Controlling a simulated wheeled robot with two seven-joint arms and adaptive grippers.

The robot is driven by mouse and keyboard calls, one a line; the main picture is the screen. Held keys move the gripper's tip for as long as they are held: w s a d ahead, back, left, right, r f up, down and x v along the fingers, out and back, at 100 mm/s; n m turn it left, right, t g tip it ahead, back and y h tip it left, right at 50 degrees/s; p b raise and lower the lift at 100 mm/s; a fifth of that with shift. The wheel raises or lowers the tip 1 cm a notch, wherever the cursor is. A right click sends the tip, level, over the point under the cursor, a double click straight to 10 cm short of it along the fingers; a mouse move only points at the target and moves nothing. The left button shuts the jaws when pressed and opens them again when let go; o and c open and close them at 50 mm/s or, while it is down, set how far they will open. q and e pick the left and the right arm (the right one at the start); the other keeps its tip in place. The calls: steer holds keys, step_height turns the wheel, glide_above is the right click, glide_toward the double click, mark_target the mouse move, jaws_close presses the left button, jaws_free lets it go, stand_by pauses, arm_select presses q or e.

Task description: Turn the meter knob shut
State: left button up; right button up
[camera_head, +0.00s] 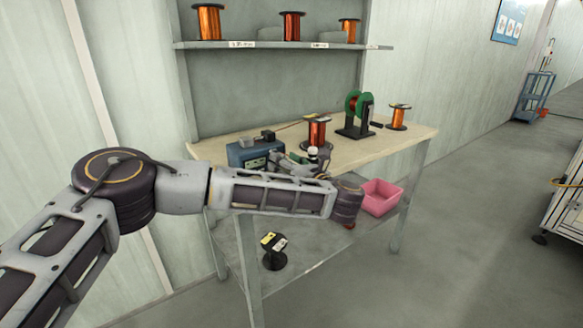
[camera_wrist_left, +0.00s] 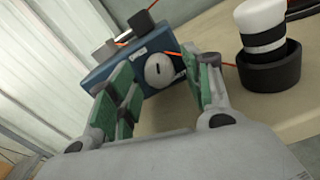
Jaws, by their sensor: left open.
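The meter (camera_head: 250,152) is a blue box at the left front of the workbench. In the left wrist view the meter (camera_wrist_left: 120,70) is tilted in the picture, and its round, light grey knob (camera_wrist_left: 160,70) with a dark slot faces me. My left gripper (camera_head: 285,160) is in front of the meter in the head view. In the left wrist view my left gripper (camera_wrist_left: 165,88) is open, its green-padded fingers on either side of the knob in the picture. I cannot tell whether they touch it. My right gripper is in neither view.
A white cylinder with a black band (camera_wrist_left: 262,30) stands in a black cup (camera_wrist_left: 268,68) right of my left gripper. Copper wire spools (camera_head: 317,132) and a green reel on a black stand (camera_head: 354,115) are on the bench (camera_head: 405,140). A pink bin (camera_head: 381,197) sits lower.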

arm_select(q)
steer(key=v, duration=1.2)
stand_by(0.7)
stand_by(0.4)
